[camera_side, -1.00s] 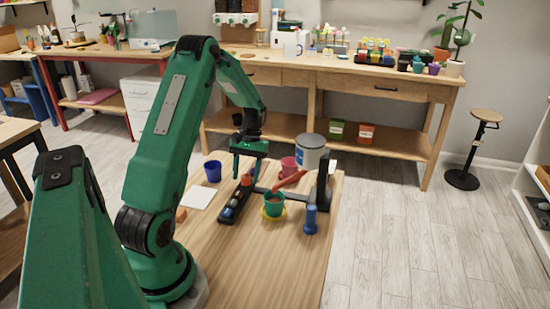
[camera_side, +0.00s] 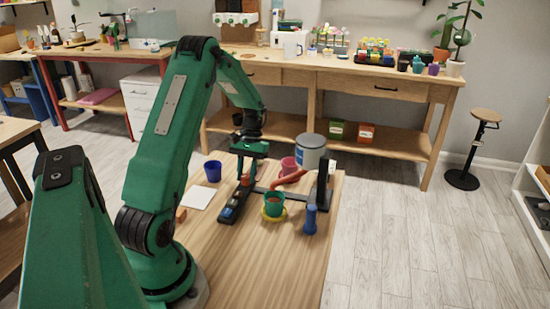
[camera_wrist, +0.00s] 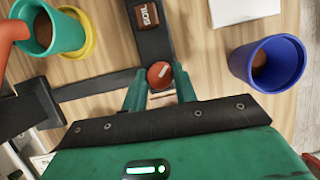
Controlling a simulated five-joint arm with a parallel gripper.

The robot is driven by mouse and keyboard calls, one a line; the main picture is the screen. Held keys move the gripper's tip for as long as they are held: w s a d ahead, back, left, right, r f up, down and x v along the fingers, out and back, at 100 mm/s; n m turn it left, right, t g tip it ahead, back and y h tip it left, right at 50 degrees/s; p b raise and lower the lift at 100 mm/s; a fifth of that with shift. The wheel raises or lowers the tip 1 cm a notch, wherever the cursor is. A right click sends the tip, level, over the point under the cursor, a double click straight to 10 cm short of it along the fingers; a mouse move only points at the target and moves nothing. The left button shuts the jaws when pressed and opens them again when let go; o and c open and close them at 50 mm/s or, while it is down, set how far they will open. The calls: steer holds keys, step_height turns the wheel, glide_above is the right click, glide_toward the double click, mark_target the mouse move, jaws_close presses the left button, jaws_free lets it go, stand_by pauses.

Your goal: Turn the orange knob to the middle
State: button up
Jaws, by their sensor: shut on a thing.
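The orange knob (camera_wrist: 159,74) is a round reddish-orange cap with a white mark, on a dark bar in the wrist view. The white mark points up and slightly right there. My gripper (camera_wrist: 159,84) has one green finger on each side of the knob and is shut on it. In the side view my gripper (camera_side: 246,171) points down at the dark rail (camera_side: 231,208); the knob is largely hidden by the fingers there.
A teal pot (camera_side: 274,205) on a yellow saucer stands right of the rail, under a red spout (camera_side: 291,177). A blue pot (camera_side: 212,171) and white paper (camera_side: 199,196) lie left. A grey can (camera_side: 311,152) and blue cylinder (camera_side: 310,220) stand right.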

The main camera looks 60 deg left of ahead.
steer(key=shift+d+m, duration=0.1)
steer(key=shift+m, duration=1.3)
steer(key=o, duration=1)
steer(key=shift+v, duration=3.95)
